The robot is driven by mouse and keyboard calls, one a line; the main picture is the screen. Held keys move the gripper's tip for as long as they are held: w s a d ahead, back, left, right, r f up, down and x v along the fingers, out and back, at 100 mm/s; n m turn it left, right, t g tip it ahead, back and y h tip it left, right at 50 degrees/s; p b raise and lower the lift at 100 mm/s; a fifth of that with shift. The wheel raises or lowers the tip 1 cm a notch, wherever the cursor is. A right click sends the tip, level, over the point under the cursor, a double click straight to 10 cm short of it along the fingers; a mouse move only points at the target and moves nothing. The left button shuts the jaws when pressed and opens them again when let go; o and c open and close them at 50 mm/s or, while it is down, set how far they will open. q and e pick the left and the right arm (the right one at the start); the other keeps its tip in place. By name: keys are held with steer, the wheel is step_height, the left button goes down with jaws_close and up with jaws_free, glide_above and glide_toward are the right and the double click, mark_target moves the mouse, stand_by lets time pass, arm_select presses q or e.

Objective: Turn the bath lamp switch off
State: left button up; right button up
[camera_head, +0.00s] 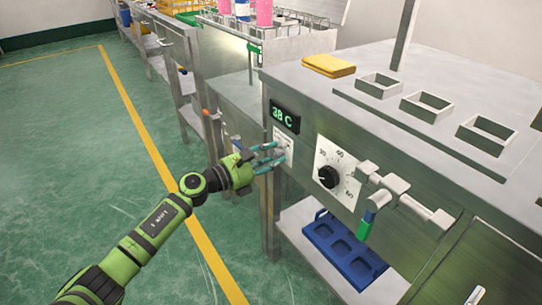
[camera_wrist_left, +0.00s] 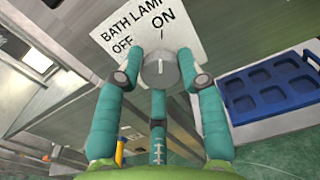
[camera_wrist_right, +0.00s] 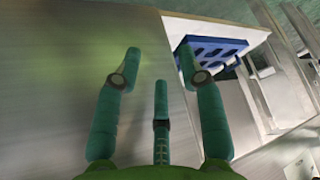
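The bath lamp switch is a grey round knob (camera_wrist_left: 160,70) on a white plate (camera_wrist_left: 103,38) marked BATH LAMP, OFF and ON. The mark on the knob points up in the left wrist view, toward the word ON. In the head view the plate (camera_head: 288,141) is on the bench front, below the green display. My left gripper (camera_head: 272,158) is at the plate, open, with its fingertips around the knob; I cannot tell whether they touch it. My right gripper (camera_wrist_right: 157,62) is open and empty, in front of a metal surface. It is not visible in the head view.
Right of the switch are a dial (camera_head: 328,177) with a black knob and a tap (camera_head: 385,190) with a green handle. A blue tray (camera_head: 343,250) lies on the shelf below. A yellow cloth (camera_head: 328,66) lies on top. Green floor is free at left.

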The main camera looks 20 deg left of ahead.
arm_select(q)
steer(key=shift+c, duration=1.2)
steer(key=shift+r+n+p, duration=0.15)
steer(key=shift+n+p, duration=0.35)
steer(key=shift+n, duration=0.3)
arm_select(e)
steer(key=s+d+f+g, duration=0.1)
steer(key=s+d+g, duration=0.1)
steer(key=s, duration=0.2)
arm_select(q)
steer(key=n+p, duration=0.4)
steer(key=n, duration=0.4)
steer(key=shift+r, duration=0.1)
steer(key=shift+w+a+n+p, duration=0.1)
steer(key=shift+n+p, duration=0.35)
steer(key=shift+n, duration=0.85)
arm_select(e)
step_height(320, 180, down, 13)
steer(key=g, duration=0.1)
steer(key=shift+a+h, duration=0.3)
steer(key=shift+a, duration=0.15)
steer(key=shift+f, duration=0.1)
arm_select(q)
steer(key=o, duration=1.1)
steer(key=shift+o, duration=0.2)
